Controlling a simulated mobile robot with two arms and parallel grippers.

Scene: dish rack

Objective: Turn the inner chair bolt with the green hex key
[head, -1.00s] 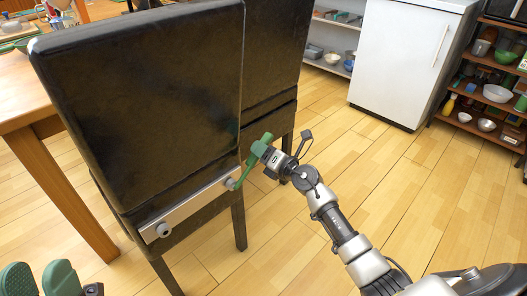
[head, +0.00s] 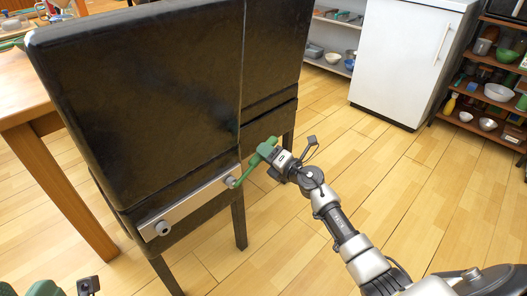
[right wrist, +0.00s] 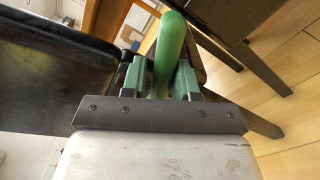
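A black chair (head: 130,110) shows its back at the left of the head view. A metal plate (head: 195,204) low on it carries two bolts: the outer bolt (head: 162,228) at the left and the inner bolt (head: 231,181) at the right. The green hex key (head: 247,172) reaches from the inner bolt to my right gripper (head: 264,152). Its tip appears to meet the bolt; the exact fit is too small to tell. In the right wrist view, the key's thick green handle (right wrist: 171,45) sits between my shut fingers. My left gripper (head: 25,290) is open and empty, partly cut off at the bottom left.
A wooden table (head: 30,110) stands at the left, behind the chair. A second black chair part (head: 275,60) is close behind. A white cabinet (head: 400,60) and a shelf with bowls (head: 480,95) stand at the back right. The wooden floor (head: 300,240) is clear around my right arm.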

